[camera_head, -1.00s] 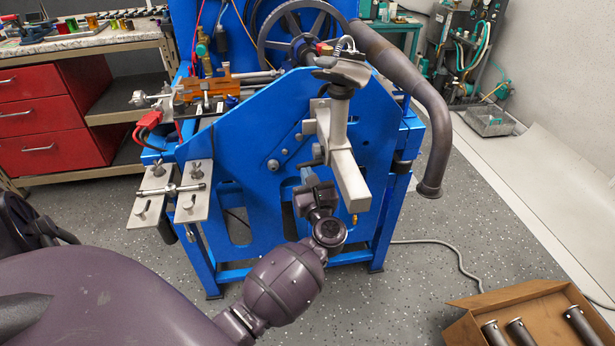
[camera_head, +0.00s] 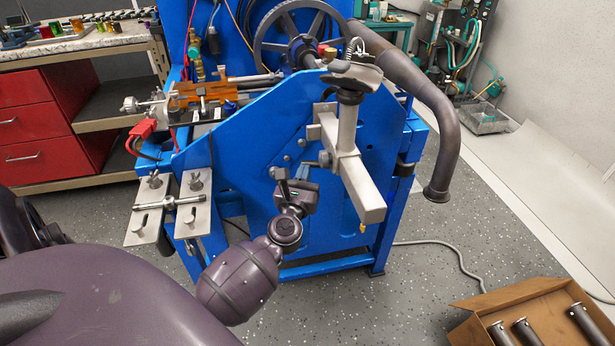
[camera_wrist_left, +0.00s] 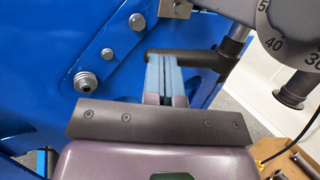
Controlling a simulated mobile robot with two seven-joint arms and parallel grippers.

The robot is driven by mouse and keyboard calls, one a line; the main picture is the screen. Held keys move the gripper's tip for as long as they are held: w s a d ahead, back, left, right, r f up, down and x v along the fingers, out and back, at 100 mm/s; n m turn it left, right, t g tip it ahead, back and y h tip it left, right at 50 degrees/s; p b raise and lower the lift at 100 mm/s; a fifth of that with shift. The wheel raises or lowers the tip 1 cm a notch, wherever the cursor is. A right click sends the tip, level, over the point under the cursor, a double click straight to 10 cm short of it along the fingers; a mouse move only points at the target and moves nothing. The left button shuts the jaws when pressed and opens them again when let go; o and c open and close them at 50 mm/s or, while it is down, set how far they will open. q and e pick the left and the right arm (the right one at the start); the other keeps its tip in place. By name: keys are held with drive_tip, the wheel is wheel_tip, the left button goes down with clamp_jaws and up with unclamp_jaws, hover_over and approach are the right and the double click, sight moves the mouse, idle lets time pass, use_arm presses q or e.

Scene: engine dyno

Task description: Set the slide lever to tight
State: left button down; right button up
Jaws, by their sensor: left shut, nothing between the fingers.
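The slide lever, a dark bar-shaped handle, appears in the left wrist view (camera_wrist_left: 200,58) just beyond my fingertips. In the head view, a small dark lever (camera_head: 323,158) shows beside the grey bracket (camera_head: 352,165) on the blue stand. My left gripper (camera_head: 301,178) is at the stand's front, just left of and below that lever. Its blue fingers (camera_wrist_left: 165,78) are shut and empty. Their tips overlap the bar in the wrist view; I cannot tell whether they touch it. My right gripper is not in view.
The blue stand (camera_head: 240,150) fills the middle. Two clamped metal plates (camera_head: 190,205) jut out at its left. A dark bent pipe (camera_head: 440,130) hangs at its right. A cardboard box (camera_head: 480,318) with metal tubes sits on the floor at lower right.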

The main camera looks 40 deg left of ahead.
sight(308, 161)
use_arm(q)
drive_tip(key=w+m+h, duration=0.1)
drive_tip(key=w+a+m+t+h+b, duration=0.1)
drive_tip(key=h, duration=0.1)
drive_tip(key=shift+a+h, duration=0.25)
drive_tip(key=shift+h, duration=0.05)
drive_tip(key=shift+x, duration=1.15)
drive_tip(key=shift+a, duration=0.2)
drive_tip(key=shift+f+b, duration=0.1)
drive_tip(key=shift+b, duration=0.2)
